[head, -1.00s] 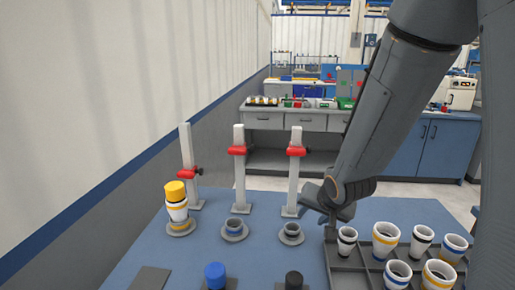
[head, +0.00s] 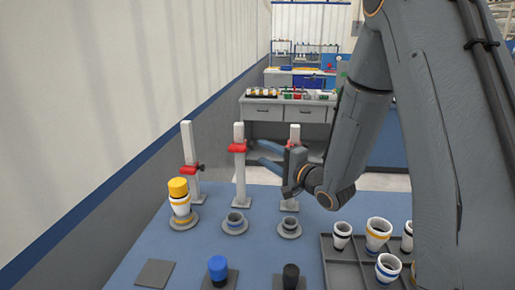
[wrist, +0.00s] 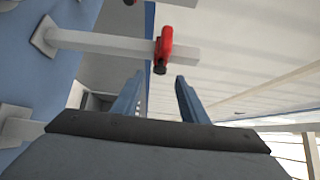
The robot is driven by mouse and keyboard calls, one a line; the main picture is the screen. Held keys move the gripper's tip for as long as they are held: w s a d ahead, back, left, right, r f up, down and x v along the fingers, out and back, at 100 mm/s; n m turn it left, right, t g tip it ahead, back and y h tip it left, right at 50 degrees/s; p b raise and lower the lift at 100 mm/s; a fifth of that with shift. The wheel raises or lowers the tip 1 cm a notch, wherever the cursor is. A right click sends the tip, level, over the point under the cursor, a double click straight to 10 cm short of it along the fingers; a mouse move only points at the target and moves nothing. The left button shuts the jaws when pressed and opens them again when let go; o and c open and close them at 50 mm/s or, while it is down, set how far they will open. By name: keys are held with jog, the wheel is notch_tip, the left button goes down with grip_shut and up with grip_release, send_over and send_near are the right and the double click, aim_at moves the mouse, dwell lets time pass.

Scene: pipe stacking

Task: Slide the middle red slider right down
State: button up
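The middle red slider (head: 238,147) sits high on the middle upright post (head: 240,185), just below its top. My gripper (head: 254,154) is to the right of this post. Its two blue fingers are spread and point left at the slider. In the wrist view, a red slider (wrist: 164,48) on a pale post lies just beyond the spread fingertips (wrist: 159,77), roughly in line with the gap between them. Nothing is between the fingers, and they appear apart from the slider.
The left post carries a red slider (head: 190,170) lower down. The right post (head: 294,135) is partly hidden by my gripper. Cups stand on discs (head: 235,227) in front of the posts. A yellow-topped stack (head: 180,200) is at left. A grey tray (head: 340,265) holds several cups at right.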

aim_at(241, 147)
jog(key=x, duration=0.4)
jog(key=shift+w+a+p, duration=0.2)
jog(key=shift+w+p, duration=0.1)
jog(key=shift+p, duration=0.1)
grip_shut()
